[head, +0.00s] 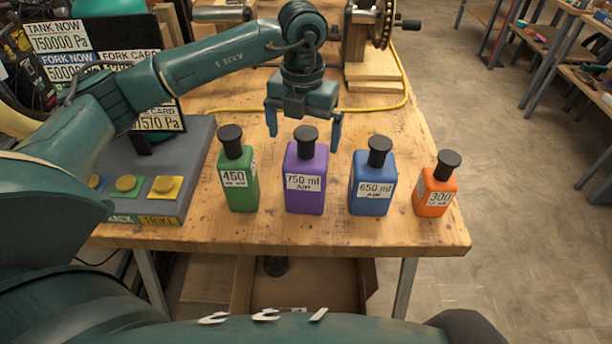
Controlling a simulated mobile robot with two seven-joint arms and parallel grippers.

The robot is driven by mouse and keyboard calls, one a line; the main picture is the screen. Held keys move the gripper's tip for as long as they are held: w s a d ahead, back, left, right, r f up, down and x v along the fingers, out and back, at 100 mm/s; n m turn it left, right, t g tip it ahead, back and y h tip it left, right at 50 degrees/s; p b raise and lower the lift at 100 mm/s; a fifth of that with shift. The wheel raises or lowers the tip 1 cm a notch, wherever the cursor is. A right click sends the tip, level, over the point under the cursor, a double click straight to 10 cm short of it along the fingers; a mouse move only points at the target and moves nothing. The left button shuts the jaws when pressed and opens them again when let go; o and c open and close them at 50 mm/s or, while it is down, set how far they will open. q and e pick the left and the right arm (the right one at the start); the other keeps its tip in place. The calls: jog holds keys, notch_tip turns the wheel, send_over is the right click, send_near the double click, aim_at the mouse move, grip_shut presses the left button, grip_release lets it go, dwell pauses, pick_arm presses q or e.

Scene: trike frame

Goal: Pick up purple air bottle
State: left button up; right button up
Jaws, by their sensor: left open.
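The purple air bottle (305,180) stands upright on the wooden table, with a black cap and a white label reading 750 ml AIR. It is second from the left in a row of bottles. My left gripper (304,132) points down with its fingers apart, one to each side of the bottle's cap in the picture. It appears behind or above the cap; I cannot tell the exact distance. Nothing is seen held in it. My right gripper is not in view.
A green bottle (238,178) stands left of the purple one; a blue bottle (372,185) and an orange bottle (436,190) stand to its right. A grey button panel (190,165) is at the left. A yellow cable (375,108) lies behind. The table's front edge is close.

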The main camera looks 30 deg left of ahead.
aim_at(305, 165)
pick_arm(q)
jog(key=f, duration=0.4)
jog(key=shift+w+d+f, duration=0.15)
jog(key=shift+w+f, duration=0.1)
jog(key=shift+w, duration=0.05)
jog(key=shift+c, duration=0.2)
jog(key=shift+r, duration=0.1)
jog(key=c, duration=1.3)
